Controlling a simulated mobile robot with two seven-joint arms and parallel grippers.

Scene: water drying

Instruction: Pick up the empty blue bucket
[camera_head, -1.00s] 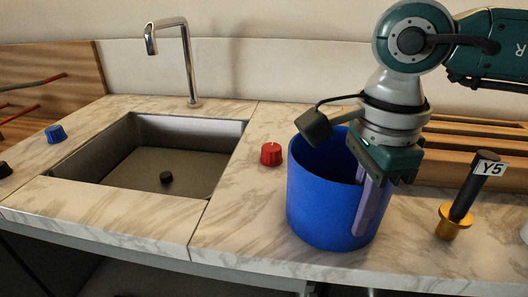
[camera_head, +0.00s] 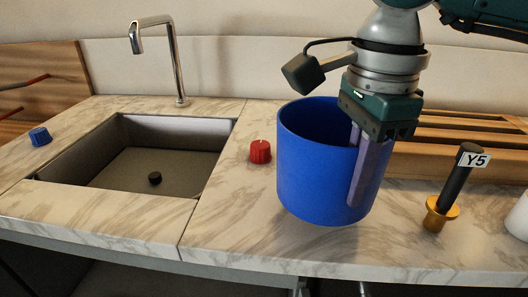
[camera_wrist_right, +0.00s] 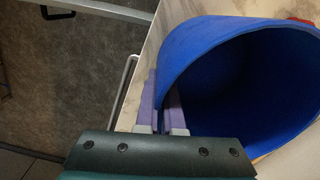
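The blue bucket (camera_head: 318,170) is upright over the counter right of the sink; its underside looks raised off the marble. My right gripper (camera_head: 361,175) comes down from above at the bucket's right front. One purple finger lies outside the wall and the other goes inside, with the wall pinched between them. In the right wrist view, the bucket (camera_wrist_right: 225,70) fills the right side and the fingers (camera_wrist_right: 160,105) meet its rim. The part of the inside that shows looks empty; the bottom is partly hidden. My left gripper is not in view.
The sink (camera_head: 150,165) with a tall tap (camera_head: 177,60) is at left. A red knob (camera_head: 260,151) stands beside the bucket and a blue knob (camera_head: 39,136) at far left. A black-handled yellow tool (camera_head: 440,212) tagged Y5 stands at right, before a wooden rack (camera_head: 470,135).

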